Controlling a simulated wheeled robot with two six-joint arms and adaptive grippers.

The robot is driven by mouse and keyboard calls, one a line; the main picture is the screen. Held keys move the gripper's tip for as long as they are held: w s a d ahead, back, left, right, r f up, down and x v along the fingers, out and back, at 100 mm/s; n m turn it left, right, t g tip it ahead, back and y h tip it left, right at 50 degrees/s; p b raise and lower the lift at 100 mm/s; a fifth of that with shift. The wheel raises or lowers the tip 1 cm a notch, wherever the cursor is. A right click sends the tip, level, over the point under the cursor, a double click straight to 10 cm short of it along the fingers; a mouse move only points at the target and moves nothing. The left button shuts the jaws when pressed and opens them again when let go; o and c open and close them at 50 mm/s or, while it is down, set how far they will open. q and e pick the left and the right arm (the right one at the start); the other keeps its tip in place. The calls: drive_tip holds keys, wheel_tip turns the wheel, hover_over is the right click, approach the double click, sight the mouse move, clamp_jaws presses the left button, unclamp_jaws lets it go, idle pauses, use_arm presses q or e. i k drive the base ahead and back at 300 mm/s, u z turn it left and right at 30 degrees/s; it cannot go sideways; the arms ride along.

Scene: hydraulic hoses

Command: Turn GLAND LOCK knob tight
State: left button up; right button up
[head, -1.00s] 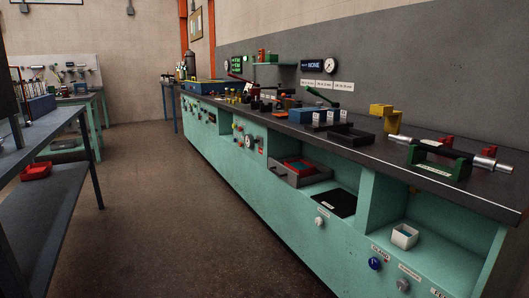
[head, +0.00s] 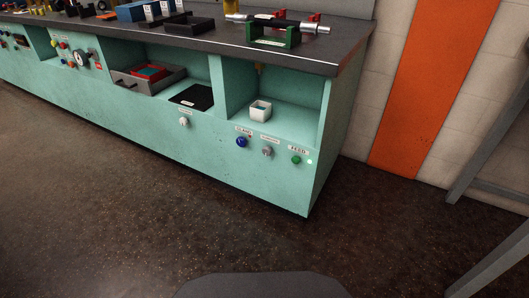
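A blue knob (head: 241,142) sits on the teal front panel of the bench, below a small label that seems to begin with GLAND; the rest of the label is too small to read. To its right is a grey knob (head: 267,152) under a label I cannot read. Further right is a green knob (head: 296,160) under a label that reads FEED. How far any knob is turned cannot be told. Neither of my grippers is in view.
A tray (head: 148,78) with a red box juts from another bay. The floor in front is clear. A grey metal frame (head: 490,170) stands at the right.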

sight(267, 150)
drive_tip(key=k, duration=0.6)
drive_tip(key=z, duration=0.8)
drive_tip(key=i, duration=1.65)
drive_tip(key=u, duration=0.7)
drive_tip(key=i, duration=0.5)
drive_tip(key=u, duration=0.4)
